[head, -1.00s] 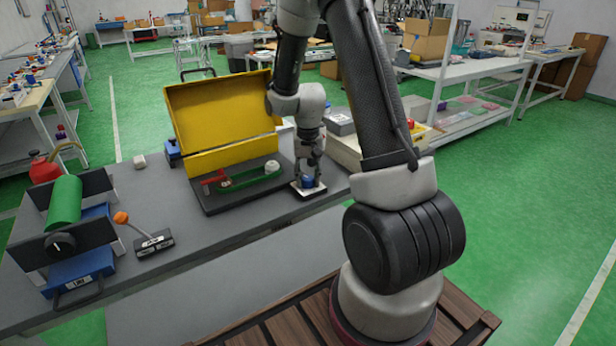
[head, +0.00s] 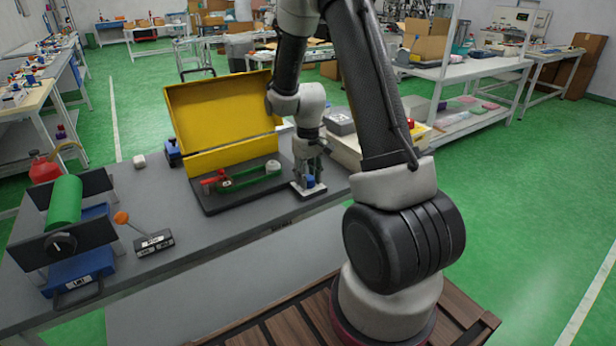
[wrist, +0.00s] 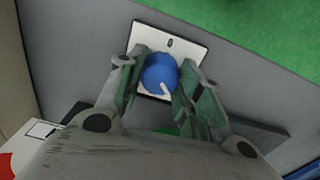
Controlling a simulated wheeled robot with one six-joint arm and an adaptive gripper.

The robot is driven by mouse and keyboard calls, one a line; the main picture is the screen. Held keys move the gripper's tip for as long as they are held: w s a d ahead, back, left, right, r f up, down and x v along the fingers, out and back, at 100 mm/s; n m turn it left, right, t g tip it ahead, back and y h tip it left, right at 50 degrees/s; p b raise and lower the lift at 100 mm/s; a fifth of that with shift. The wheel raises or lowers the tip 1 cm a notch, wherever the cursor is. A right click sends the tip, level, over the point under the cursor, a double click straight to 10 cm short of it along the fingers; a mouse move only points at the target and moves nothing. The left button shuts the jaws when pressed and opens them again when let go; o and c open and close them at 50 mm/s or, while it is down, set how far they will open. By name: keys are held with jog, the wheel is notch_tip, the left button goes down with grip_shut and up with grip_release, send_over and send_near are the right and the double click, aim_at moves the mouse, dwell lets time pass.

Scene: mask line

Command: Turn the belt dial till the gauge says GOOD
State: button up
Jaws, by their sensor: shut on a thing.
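The blue dial (wrist: 160,71) sits on a white plate (wrist: 183,47) at the front right of the bench. Its white mark points toward the lower right in the wrist view. It also shows in the head view (head: 311,182). My gripper (wrist: 160,82) points down over the dial, shut on it with one finger on each side. The belt unit has a green belt (head: 252,181), a red part (head: 209,181) at its left and a pale pulley (head: 273,167) at its right. I cannot make out a gauge reading.
A raised yellow cover (head: 220,112) stands behind the belt unit. A green roller (head: 65,201) and an orange-knobbed lever (head: 122,217) are on the left of the bench (head: 190,235). A pale box (head: 346,150) stands right of my gripper.

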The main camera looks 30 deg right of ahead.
jog(key=shift+n, duration=2)
jog(key=o, duration=1.1)
jog(key=shift+c, duration=0.2)
jog(key=shift+r, duration=0.1)
notch_tip(320, 180, up, 12)
